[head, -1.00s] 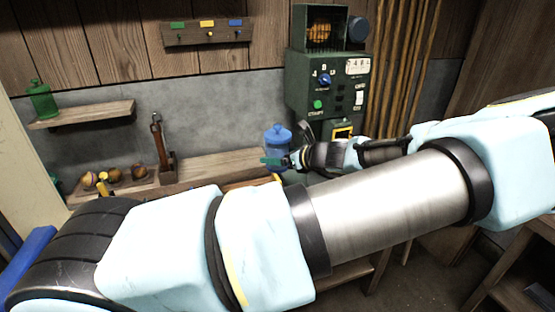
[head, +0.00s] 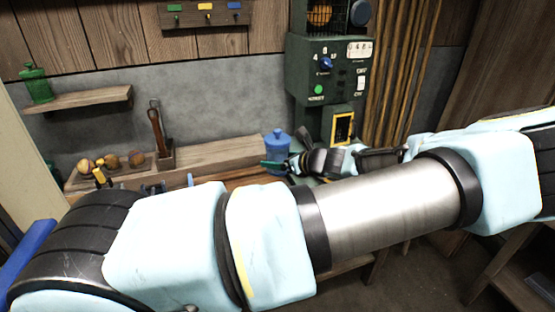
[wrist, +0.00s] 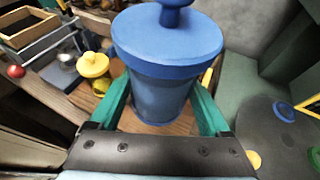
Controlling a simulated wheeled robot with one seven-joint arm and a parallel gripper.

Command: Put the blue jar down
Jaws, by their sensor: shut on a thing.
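The blue jar (head: 277,146) has a wide lid with a knob. In the head view it is at the middle, in front of the grey wall and left of the green machine. In the wrist view the jar (wrist: 162,75) stands upright between the green fingers of my gripper (wrist: 160,112). My gripper (head: 283,164) is shut on the jar's body. A wooden bench top (wrist: 145,122) shows beneath the jar; I cannot tell whether the base touches it. The jar's lower part is partly hidden by my gripper in the head view.
The green machine (head: 325,82) stands right of the jar. A yellow jar (wrist: 94,68) is close by on the left in the wrist view. A hammer (head: 157,130) stands in a holder at the back. A green jar (head: 36,85) is on the wall shelf (head: 85,99).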

